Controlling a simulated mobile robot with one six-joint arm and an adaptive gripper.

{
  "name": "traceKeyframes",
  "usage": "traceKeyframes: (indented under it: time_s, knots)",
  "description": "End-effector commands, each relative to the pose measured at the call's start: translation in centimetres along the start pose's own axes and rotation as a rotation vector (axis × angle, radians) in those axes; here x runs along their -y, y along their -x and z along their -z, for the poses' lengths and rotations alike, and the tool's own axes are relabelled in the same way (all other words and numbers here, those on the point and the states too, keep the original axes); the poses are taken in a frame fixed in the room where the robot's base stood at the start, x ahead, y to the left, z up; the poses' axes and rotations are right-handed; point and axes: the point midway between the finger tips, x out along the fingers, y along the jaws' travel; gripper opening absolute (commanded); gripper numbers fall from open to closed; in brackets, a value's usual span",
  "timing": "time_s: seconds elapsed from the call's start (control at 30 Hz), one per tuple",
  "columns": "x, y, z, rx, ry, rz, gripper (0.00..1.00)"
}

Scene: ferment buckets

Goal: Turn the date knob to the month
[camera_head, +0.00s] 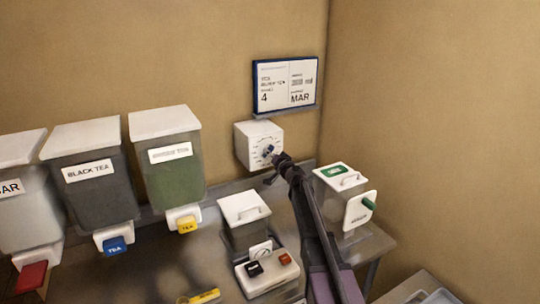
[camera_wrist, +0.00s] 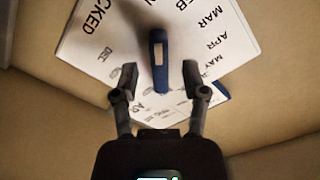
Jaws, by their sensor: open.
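The date knob is a dark blue bar on a white wall box (camera_head: 252,138); in the wrist view the knob (camera_wrist: 158,60) stands out from a white dial face (camera_wrist: 100,45). Month marks including MAR, APR, MAY and DEC ring it, and part of a word ending in "CKED" shows at the left. Which month the knob points to I cannot tell. My gripper (camera_wrist: 160,80) is open, with one finger on each side of the knob and a visible gap to both. In the head view my gripper (camera_head: 277,166) is at the box's front and partly covers the dial.
A blue-framed sign (camera_head: 285,85) above the box reads "4" and "MAR". Labelled buckets (camera_head: 95,185) with coloured taps stand at the left. Below are a lidded container (camera_head: 245,212), a white button box (camera_head: 268,274) and a white-lidded bin (camera_head: 342,178) on the metal counter.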

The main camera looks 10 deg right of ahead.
Motion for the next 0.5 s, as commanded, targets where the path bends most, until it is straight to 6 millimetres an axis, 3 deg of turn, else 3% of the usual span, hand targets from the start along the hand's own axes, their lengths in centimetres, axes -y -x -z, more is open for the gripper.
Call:
traceKeyframes:
  time_s: [0.4, 0.5]
  knots:
    - [0.02, -0.45, -0.02, 0.000, 0.000, 0.000, 0.57]
    - [0.02, -0.45, -0.02, 0.000, 0.000, 0.000, 0.27]
